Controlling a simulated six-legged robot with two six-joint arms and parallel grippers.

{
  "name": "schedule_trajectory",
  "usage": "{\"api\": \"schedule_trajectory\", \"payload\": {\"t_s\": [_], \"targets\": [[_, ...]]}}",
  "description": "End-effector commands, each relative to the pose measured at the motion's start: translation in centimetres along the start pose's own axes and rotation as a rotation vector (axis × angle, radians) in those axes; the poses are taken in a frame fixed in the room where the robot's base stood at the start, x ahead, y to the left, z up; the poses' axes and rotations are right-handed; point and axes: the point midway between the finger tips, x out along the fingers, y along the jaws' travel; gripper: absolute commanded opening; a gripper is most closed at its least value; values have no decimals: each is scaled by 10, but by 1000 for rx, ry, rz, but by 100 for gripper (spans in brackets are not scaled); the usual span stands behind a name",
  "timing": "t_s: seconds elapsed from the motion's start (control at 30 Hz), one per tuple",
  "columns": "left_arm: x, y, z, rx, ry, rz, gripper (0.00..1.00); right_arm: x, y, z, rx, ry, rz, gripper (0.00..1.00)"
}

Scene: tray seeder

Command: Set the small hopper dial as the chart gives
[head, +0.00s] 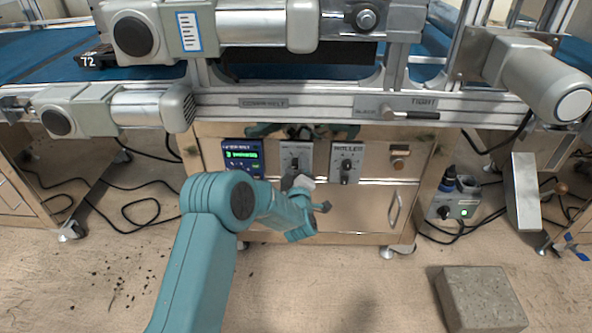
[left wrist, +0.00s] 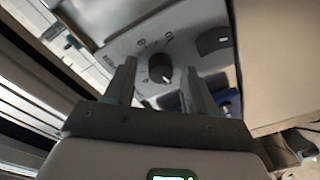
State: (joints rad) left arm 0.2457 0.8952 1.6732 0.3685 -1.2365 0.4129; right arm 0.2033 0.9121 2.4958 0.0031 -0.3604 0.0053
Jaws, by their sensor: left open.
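A dark round dial (left wrist: 160,68) with a pale pointer mark sits on a grey plate with printed marks in the left wrist view. The marks are too small to read surely. My left gripper (left wrist: 160,82) is open, with one finger on each side of the dial; I cannot tell whether they touch it. In the head view my left gripper (head: 298,182) is in front of the middle grey dial plate (head: 296,150) and hides part of it. A second dial (head: 346,166) is on the plate to its right, labelled like "ROLLER". My right gripper is not in view.
A blue unit with a green display (head: 242,154) is left of the dial plates. A white label with blue edging (head: 188,31) is on the upper roller housing. A drawer handle (head: 394,209) is lower right, a grey block (head: 480,298) on the floor. Cables lie on both sides.

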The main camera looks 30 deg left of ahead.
Motion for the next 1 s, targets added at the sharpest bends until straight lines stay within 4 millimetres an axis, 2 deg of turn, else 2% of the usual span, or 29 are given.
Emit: {"api": "schedule_trajectory", "payload": {"t_s": [0.03, 0.1, 0.2, 0.57, 0.77, 1.0], "targets": [[0, 0, 0, 0, 0, 0, 52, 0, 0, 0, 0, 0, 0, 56], [0, 0, 0, 0, 0, 0, 29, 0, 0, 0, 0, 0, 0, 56], [0, 0, 0, 0, 0, 0, 0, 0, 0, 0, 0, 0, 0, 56], [-1, -1, 1, 45, 2, 2, 0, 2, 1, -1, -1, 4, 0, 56], [-1, -2, 2, 162, 7, 9, 0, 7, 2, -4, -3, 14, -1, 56], [-1, -2, 2, 378, 18, 24, 0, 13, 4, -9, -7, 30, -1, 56]]}}
